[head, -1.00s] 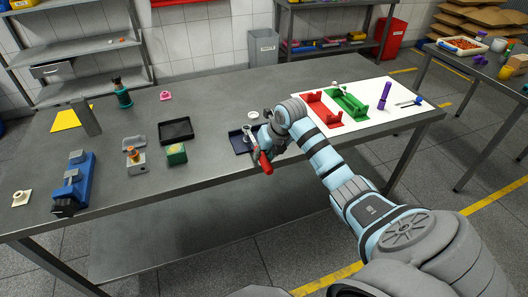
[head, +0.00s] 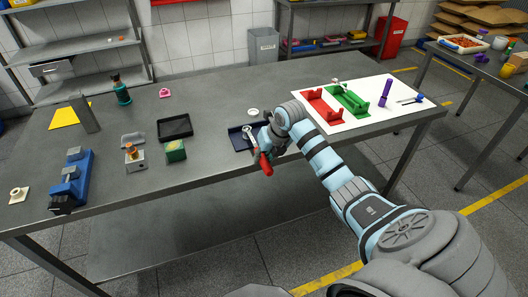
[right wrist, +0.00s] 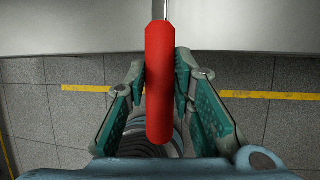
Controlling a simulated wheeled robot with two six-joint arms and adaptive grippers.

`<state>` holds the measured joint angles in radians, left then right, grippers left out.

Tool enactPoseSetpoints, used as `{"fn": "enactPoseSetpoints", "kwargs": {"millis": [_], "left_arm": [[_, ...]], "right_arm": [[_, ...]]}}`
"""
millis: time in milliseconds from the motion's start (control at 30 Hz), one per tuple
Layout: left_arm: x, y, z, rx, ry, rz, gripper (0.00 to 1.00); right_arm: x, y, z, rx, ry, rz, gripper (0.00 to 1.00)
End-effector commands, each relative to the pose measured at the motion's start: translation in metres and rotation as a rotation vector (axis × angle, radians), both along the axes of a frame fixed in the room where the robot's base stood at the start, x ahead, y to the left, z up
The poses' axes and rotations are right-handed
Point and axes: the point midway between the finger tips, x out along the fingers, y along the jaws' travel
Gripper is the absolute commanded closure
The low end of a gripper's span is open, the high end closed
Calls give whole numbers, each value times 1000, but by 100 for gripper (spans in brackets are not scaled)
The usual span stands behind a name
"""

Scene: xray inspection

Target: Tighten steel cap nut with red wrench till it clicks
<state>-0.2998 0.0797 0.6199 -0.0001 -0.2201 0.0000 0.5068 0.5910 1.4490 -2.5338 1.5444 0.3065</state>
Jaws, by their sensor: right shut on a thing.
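My right gripper (head: 264,147) is shut on the red handle of the red wrench (head: 266,164), near the front edge of the table. The handle fills the space between the green finger pads in the right wrist view (right wrist: 160,85), and its steel shaft runs away from me toward the table. The wrench's pale ring-like head shows over the dark blue tray. A grey block (head: 134,164) with an orange-brown top piece stands on the left half of the table, apart from the wrench. I cannot make out for sure which piece is the steel cap nut. My left gripper is out of view.
A dark blue tray (head: 236,142) lies under the wrench head, with a pale ring (head: 253,112) behind it. A black tray (head: 175,138), a green box (head: 175,151) and a blue vise (head: 72,180) stand left. Red (head: 323,107) and green (head: 347,101) holders sit right.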

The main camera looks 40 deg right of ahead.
Motion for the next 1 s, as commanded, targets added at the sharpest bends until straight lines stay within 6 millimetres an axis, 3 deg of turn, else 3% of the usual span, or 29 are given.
{"fn": "enactPoseSetpoints", "kwargs": {"millis": [567, 1000], "left_arm": [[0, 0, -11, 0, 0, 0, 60], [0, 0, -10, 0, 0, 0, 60]], "right_arm": [[0, 0, -15, 0, -1, 0, 100], [3, 8, -14, 1, 0, -47, 100]]}}
